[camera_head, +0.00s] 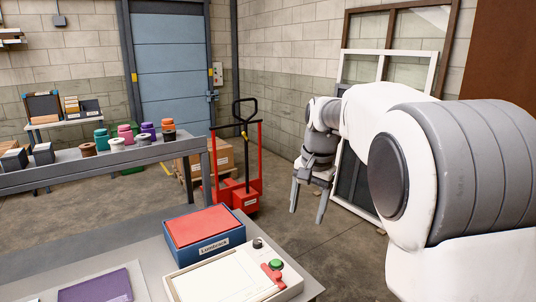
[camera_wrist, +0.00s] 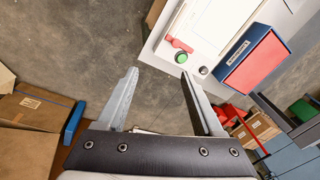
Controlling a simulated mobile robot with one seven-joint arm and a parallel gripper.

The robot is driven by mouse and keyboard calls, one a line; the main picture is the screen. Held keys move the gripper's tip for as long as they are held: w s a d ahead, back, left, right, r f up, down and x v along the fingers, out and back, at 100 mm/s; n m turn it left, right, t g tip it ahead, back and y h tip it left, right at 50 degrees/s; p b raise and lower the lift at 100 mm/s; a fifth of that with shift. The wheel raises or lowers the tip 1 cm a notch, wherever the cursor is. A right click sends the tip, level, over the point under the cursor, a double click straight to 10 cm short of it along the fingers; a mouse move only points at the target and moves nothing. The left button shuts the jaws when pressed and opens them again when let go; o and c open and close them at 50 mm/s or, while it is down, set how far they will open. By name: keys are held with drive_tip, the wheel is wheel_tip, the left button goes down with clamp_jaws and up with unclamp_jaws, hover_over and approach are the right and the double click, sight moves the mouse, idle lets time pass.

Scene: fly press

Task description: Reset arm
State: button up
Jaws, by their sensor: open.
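My arm reaches in from the right in the head view. My gripper (camera_head: 307,199) hangs in the air over the floor, to the right of the workbench (camera_head: 150,240), pointing down. Its two fingers are apart and nothing is between them. In the wrist view my gripper (camera_wrist: 160,88) shows open and empty, with bare concrete floor beyond the fingers. It touches nothing that I can see.
On the workbench are a blue box with a red lid (camera_head: 204,232), a cream press unit (camera_head: 232,272) with a green button (camera_head: 275,264), and a purple sheet (camera_head: 96,286). A red pallet jack (camera_head: 238,187) stands behind. Cardboard boxes (camera_wrist: 30,115) show lower left in the wrist view.

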drive_tip(key=s+d+r+n+t, duration=0.1)
drive_tip(key=s+d+r+n, duration=0.1)
drive_tip(key=s, duration=0.6)
drive_tip(key=s+d+r+n+t, duration=0.1)
drive_tip(key=s+d+r, duration=0.1)
drive_tip(key=s, duration=0.6)
drive_tip(key=s+f+n+t, duration=0.2)
drive_tip(key=s+f+n, duration=0.1)
drive_tip(key=s, duration=0.9)
drive_tip(key=shift+s+d+f+h, duration=0.2)
drive_tip(key=shift+d+f+h, duration=0.25)
drive_tip(key=shift+f, duration=0.45)
drive_tip(key=shift+o, duration=0.3)
